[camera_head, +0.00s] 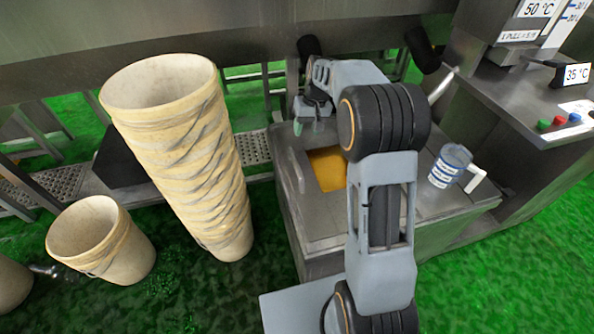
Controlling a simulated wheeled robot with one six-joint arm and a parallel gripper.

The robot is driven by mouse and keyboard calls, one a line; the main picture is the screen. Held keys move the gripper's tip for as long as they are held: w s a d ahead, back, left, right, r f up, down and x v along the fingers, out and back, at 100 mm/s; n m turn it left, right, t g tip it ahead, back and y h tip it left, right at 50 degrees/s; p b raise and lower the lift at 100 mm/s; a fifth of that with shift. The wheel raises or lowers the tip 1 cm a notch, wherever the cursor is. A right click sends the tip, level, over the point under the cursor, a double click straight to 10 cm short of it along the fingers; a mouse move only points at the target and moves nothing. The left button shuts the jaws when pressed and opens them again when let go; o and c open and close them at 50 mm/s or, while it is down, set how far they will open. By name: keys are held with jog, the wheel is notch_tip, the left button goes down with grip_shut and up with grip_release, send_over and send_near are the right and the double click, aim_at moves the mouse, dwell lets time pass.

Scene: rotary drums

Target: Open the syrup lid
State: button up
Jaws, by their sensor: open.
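The syrup tank (319,229) is a grey metal box right of the tall bucket stack. Orange syrup (328,169) shows through an opening in its top. A grey metal flap with a bar-like handle (293,168) is at the left of this opening and looks like the lid; its exact angle is hard to tell. My gripper (307,118) is open above the far left part of the tank, just behind the opening. It appears empty and apart from the handle. My arm hides the middle of the tank top.
A tall stack of cream buckets (185,155) stands close left of the tank, with a single bucket (100,245) further left. A measuring jug (450,166) stands on the tank's right side. A control panel (560,110) is at right. A large metal drum (150,35) spans the back.

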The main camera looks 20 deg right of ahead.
aim_at(297, 163)
jog(key=a+f, duration=0.1)
jog(key=f, duration=0.4)
jog(key=f+b, duration=0.1)
jog(key=f, duration=0.4)
jog(key=a+f, duration=0.1)
jog(key=f, duration=0.4)
jog(key=shift+w+a+b, duration=0.3)
jog(key=shift+w+b, duration=0.05)
jog(key=shift+w, duration=0.05)
grip_shut()
